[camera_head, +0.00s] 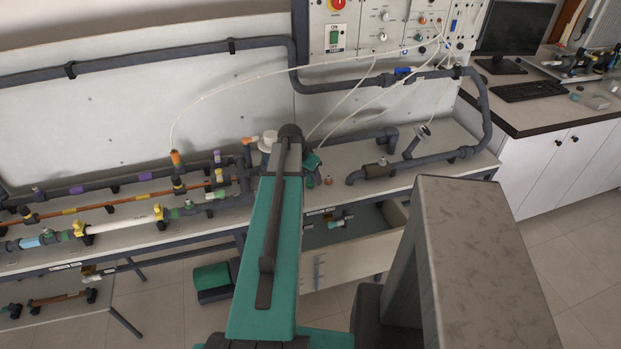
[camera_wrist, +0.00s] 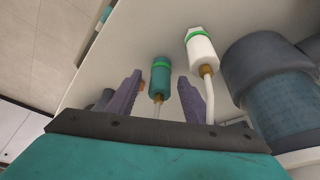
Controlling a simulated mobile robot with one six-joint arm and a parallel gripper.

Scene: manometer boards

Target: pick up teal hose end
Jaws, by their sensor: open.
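The teal hose end (camera_wrist: 160,73) is a short teal cylinder with a lighter green band and a brass tip. In the wrist view it shows between the two fingers of my gripper (camera_wrist: 159,82), with a pale thin hose running from the tip toward the palm. The fingers are apart, with a visible gap on each side of it. Whether it lies fully at fingertip depth I cannot tell. In the head view my teal arm hides most of this spot.
A white hose end (camera_wrist: 201,46) with a green band is just right of the right finger. A thick dark pipe (camera_wrist: 265,75) stands farther right. In the head view, the pipe-covered bench (camera_head: 110,240) spans the left, and an open drawer (camera_head: 345,262) is below.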

